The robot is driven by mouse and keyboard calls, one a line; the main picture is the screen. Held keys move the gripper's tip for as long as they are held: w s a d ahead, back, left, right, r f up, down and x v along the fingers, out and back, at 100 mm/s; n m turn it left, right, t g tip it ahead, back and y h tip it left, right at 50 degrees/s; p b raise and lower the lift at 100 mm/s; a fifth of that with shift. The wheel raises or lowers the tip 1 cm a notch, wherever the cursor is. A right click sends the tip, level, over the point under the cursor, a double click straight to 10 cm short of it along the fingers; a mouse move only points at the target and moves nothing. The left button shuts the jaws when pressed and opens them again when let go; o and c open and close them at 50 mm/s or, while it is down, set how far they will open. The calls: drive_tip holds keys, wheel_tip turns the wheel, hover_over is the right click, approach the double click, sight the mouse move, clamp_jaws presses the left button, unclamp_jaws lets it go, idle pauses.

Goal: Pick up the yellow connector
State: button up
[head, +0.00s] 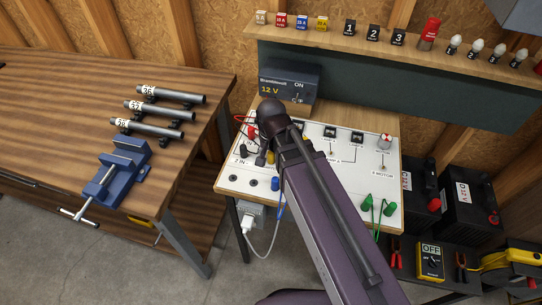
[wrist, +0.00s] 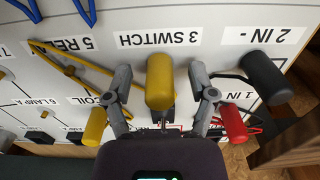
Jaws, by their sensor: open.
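In the wrist view a yellow connector (wrist: 160,82) stands up from the white board, close to the "3 SWITCH" label. My gripper (wrist: 161,76) is open, with one finger on each side of this connector and a visible gap on both sides. How deep the fingers reach along it I cannot tell. A second yellow connector (wrist: 95,126) is outside the left finger, with a yellow cable running up and left.
A red connector (wrist: 234,122) stands just outside the right finger, and a black connector (wrist: 267,77) lies farther right. Blue cables (wrist: 58,67) cross the upper left. The board (head: 228,186) also carries green connectors (head: 367,203). A bench with a blue vise (head: 122,172) stands left.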

clamp_jaws()
drive_tip(key=shift+r, duration=0.1)
idle(0.3)
wheel_tip(320, 180, up, 10)
drive_tip(key=p, duration=1)
drive_tip(key=shift+s, duration=0.1)
idle(0.8)
